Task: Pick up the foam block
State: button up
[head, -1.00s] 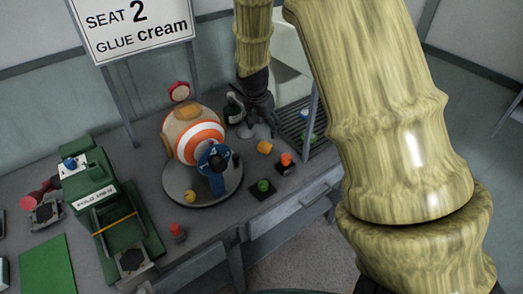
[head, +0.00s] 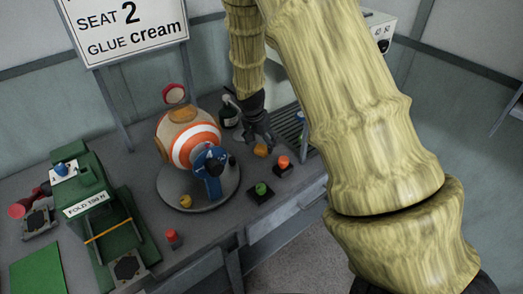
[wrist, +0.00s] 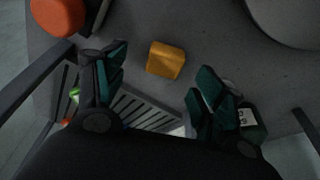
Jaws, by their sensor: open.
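The foam block appears to be the small yellow-orange block (head: 261,150) on the grey table, right of the striped ball. In the wrist view the block (wrist: 166,60) lies between and beyond my fingertips, with table showing on both sides. My gripper (head: 262,138) is above and just behind the block in the head view. In the wrist view its green-padded fingers (wrist: 159,70) are spread wide with nothing held. I cannot tell the exact height above the block.
A striped ball (head: 197,148) with a blue clamp (head: 211,170) sits on a round plate (head: 228,190). Red-orange (head: 282,162) and green (head: 261,188) knobs on dark bases stand close by. A slatted rack (head: 290,124) and bottle (head: 229,112) are near. A green press (head: 98,215) stands left.

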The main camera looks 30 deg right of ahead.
aim_at(261, 148)
jog(key=shift+w+p+x, duration=0.2)
jog(key=shift+p+x, duration=0.2)
jog(key=shift+x, duration=0.55)
jog(key=shift+w+p+x, duration=0.25)
jog(key=shift+p+x, duration=0.1)
jog(key=shift+x, duration=0.55)
jog(key=shift+d+f, duration=0.1)
jog(key=shift+f, duration=0.55)
jog(key=shift+c, duration=0.2)
jog(key=c, duration=0.9)
jog(key=shift+w, duration=0.1)
jog(key=shift+r+b, duration=0.95)
jog(key=shift+r, duration=4.05)
jog(key=shift+o, duration=0.4)
jog(key=shift+c, duration=0.7)
